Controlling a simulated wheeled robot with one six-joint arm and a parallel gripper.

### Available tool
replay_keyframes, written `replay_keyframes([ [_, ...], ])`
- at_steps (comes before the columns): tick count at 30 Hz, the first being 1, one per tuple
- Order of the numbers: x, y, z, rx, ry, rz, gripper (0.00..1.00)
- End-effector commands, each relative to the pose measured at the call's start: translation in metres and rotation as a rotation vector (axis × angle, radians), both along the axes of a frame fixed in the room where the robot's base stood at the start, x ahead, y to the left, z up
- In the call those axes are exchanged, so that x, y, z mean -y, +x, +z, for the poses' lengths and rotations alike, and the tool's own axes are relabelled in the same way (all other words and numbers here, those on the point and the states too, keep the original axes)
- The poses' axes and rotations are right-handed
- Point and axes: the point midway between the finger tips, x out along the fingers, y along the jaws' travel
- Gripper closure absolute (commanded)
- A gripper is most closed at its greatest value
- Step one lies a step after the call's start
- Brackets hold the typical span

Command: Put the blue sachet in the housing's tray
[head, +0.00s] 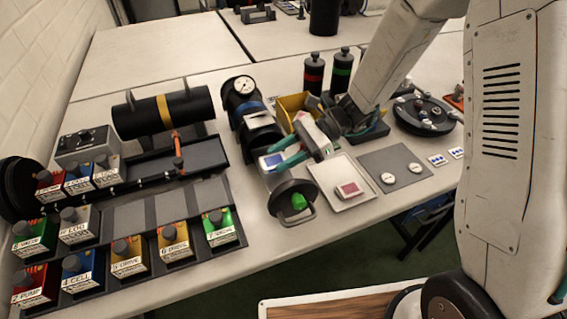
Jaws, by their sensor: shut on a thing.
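The blue sachet (272,161), a small blue and white packet, is at the fingertips of my gripper (279,153). My gripper has green fingers, reaches in from the right and is shut on the sachet. The housing (238,97) is a black cylinder with a round gauge and a blue band, lying in the middle of the table. The sachet is over the pale front section of the housing, behind its dark round end cap (291,188) with a green knob. The housing's tray is mostly hidden by the gripper; I cannot tell whether the sachet touches it.
A white tray (326,188) with a red sachet (349,189) is right of the end cap. A grey mat (402,174) with two white discs lies further right. Two black bottles (314,75) and a yellow bin (288,104) stand behind. Labelled blocks (130,256) fill the left.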

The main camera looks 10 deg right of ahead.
Motion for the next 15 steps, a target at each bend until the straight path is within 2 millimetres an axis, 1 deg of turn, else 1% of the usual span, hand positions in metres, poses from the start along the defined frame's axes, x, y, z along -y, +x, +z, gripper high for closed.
replay_keyframes([
  [1, 0.000, 0.000, -0.009, -0.004, -0.001, -0.001, 0.81],
  [3, 0.000, 0.000, -0.020, -0.005, 0.000, -0.001, 0.81],
  [5, 0.000, 0.000, -0.027, -0.004, 0.000, -0.002, 0.81],
  [11, 0.000, 0.000, -0.029, -0.001, 0.000, -0.001, 0.81],
  [12, 0.000, 0.000, -0.029, -0.001, 0.000, -0.001, 0.54],
  [14, 0.000, 0.000, -0.029, -0.001, 0.000, -0.001, 0.38],
  [15, 0.000, 0.000, -0.029, -0.001, 0.000, -0.001, 0.38],
])
